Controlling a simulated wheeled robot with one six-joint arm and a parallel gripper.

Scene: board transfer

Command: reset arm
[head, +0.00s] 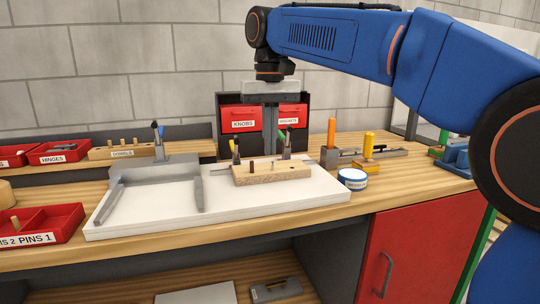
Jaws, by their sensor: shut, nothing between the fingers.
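My blue arm (335,35) reaches in from the right. Its wrist points straight down, with my gripper (270,152) below it. The grey fingers look long and close together, shut with nothing between them. They are in front of the red drawers and over the back of a white board (230,212) on the bench. I cannot tell how far the fingertips are above the board.
The board bears a grey bracket (165,170) and a wooden block (290,176). A round blue-and-white tin (352,179) stands right of it. Red bins (50,220) are at left; KNOBS drawers (240,118) stand behind. A red cabinet door (405,250) is below the bench.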

